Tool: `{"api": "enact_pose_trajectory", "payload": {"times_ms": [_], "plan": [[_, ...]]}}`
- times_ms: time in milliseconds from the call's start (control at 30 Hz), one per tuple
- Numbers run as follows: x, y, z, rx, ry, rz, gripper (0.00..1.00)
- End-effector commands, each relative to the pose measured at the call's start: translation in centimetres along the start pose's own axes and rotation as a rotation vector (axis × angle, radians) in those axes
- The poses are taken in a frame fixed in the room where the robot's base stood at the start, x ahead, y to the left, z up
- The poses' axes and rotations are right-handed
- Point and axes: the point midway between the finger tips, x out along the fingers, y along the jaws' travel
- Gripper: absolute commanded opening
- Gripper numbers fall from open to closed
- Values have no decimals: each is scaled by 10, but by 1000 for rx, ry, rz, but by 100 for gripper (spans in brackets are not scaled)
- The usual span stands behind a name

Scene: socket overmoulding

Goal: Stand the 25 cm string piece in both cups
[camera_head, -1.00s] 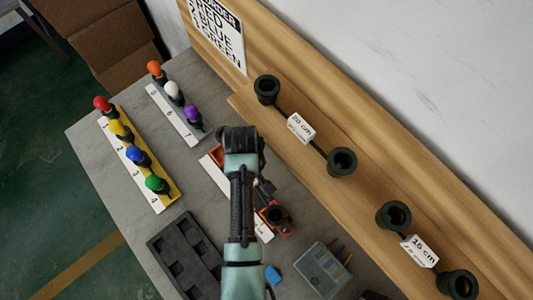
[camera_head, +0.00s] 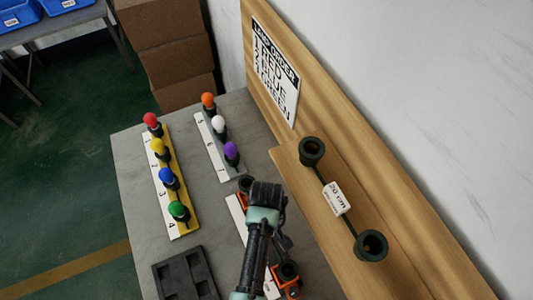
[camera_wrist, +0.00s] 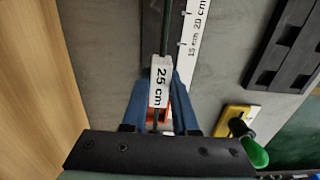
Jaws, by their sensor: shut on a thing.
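The 25 cm string piece has a white label (camera_wrist: 160,82) between the blue fingers of my gripper (camera_wrist: 158,112) in the wrist view. Its dark cord runs up the picture from the label. In the head view my gripper (camera_head: 265,197) covers the middle of the piece. A dark round end (camera_head: 246,183) shows beyond my gripper, and another dark end (camera_head: 288,270) shows at an orange cup (camera_head: 292,289). I cannot tell whether either end is seated.
A 20 cm string piece (camera_head: 337,198) lies on the wooden shelf (camera_head: 305,222) to the right. Coloured bulbs stand on a yellow-edged strip (camera_head: 186,225) and a grey strip (camera_head: 209,140). A dark tray (camera_head: 185,275) lies at the front left. A white length strip (camera_wrist: 190,60) lies beside the piece.

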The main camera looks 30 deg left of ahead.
Motion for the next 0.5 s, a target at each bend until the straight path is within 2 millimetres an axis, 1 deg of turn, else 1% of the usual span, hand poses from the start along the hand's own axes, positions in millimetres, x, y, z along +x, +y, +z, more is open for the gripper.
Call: {"api": "enact_pose_trajectory", "payload": {"times_ms": [33,300,500], "plan": [[9,0,0,0,0,0,0],[35,1,0,2,1,0,0],[42,1,-1,1,1,1,0]]}}
